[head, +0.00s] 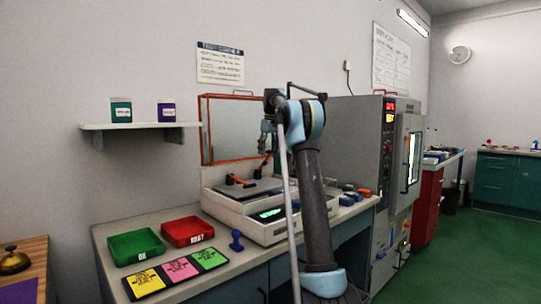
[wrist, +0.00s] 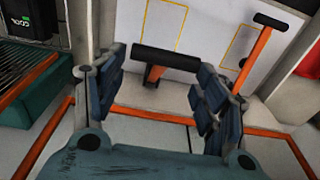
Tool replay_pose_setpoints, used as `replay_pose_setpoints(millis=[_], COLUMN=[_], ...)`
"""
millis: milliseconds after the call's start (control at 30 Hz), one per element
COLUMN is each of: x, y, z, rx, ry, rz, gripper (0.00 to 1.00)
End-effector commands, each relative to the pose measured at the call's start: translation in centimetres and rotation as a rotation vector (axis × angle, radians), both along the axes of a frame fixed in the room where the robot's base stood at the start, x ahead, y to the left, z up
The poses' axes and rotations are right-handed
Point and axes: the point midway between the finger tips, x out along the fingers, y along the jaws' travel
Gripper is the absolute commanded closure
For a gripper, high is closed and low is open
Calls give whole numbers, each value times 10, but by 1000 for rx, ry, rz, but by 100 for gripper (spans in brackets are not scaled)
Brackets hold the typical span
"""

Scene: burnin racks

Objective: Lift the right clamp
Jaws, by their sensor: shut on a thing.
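My gripper (head: 268,140) is over the white test fixture (head: 225,207) in the head view. In the wrist view its fingers (wrist: 160,84) are shut on the black handle bar of a clamp (wrist: 168,58), one at each end of the bar. That clamp's orange stem shows just below the bar. In the head view the held clamp (head: 265,164) is small and partly covered by my arm. The other clamp (head: 236,180), orange with a black handle, lies to its left in the head view. It appears at the upper right in the wrist view (wrist: 256,60), apart from my fingers.
An orange-framed clear panel (head: 203,130) stands behind the fixture. A green tray (head: 136,245), a red tray (head: 188,231), a coloured card mat (head: 178,271) and a blue stamp-like object (head: 236,240) sit on the bench at left. A grey cabinet (head: 350,120) stands close at right.

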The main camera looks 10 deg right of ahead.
Motion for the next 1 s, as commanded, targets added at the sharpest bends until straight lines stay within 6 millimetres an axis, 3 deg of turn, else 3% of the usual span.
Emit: replay_pose_setpoints(millis=[467, 500, 567, 1000], x=[4, 4, 4, 2], y=[-1, -1, -1, 0], z=[0, 0, 0, 2], rx=[-2, -2, -2, 0], ry=[-6, -6, -6, -2], rz=[-2, -2, -2, -1], gripper=[78, 30, 17, 14])
